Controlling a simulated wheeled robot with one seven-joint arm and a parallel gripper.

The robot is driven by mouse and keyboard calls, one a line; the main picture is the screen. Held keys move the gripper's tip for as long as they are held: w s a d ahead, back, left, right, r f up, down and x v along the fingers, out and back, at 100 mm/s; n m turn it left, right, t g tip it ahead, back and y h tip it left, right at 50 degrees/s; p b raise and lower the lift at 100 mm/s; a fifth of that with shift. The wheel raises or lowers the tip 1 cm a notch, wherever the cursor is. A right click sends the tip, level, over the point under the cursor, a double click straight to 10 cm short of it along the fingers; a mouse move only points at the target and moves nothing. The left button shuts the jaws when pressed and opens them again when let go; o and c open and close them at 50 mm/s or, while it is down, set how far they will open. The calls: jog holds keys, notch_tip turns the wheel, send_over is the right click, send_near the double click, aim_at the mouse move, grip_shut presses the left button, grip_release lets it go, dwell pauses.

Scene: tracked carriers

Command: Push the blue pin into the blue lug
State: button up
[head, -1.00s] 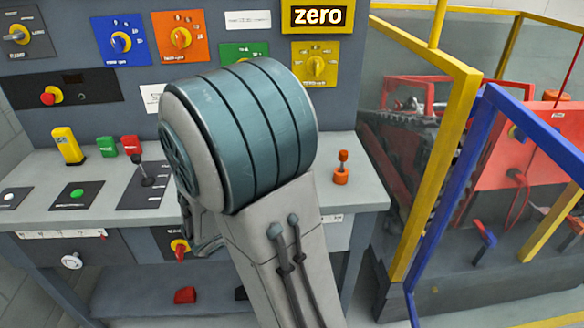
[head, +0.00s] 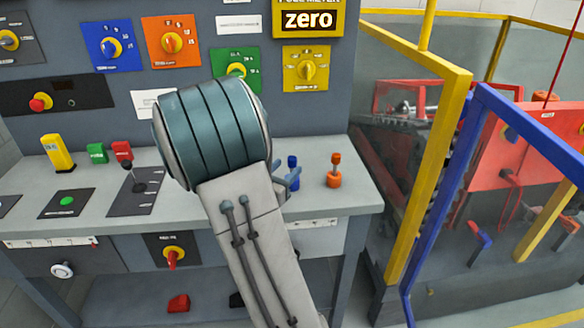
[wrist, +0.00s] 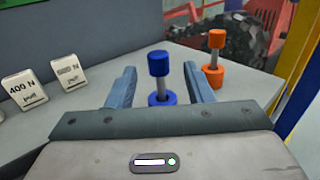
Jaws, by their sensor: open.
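The blue pin (wrist: 158,64) stands upright on the bench, with a blue head, a thin shank and a blue base. In the wrist view it is between the two fingers of my gripper (wrist: 160,76), which is open with gaps on both sides. In the head view the blue pin (head: 293,162) shows just right of my arm, beside my gripper (head: 285,182), which is partly hidden by my arm. A blue frame (head: 470,150) stands at the right; I cannot tell for certain which part is the blue lug.
An orange pin (head: 335,172) stands right of the blue pin, close to my right finger. Two white weight-like blocks (wrist: 26,90) labelled in newtons stand at left. A yellow frame (head: 437,160) and red machinery (head: 510,150) lie beyond the bench's right edge.

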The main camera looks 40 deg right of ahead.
aim_at(294, 158)
jog(key=x, duration=0.4)
jog(key=shift+w+d+f, duration=0.15)
grip_shut()
jog(key=shift+r, duration=0.6)
jog(key=r, duration=0.3)
jog(key=shift+s+d+r+p, duration=0.1)
jog(key=shift+s+r+p, duration=0.1)
jog(key=shift+s+p, duration=0.1)
jog(key=s+d+r, duration=0.4)
jog(key=s+r, duration=0.2)
jog(key=s, duration=0.4)
jog(key=shift+d+r, duration=0.2)
jog(key=shift+d, duration=0.2)
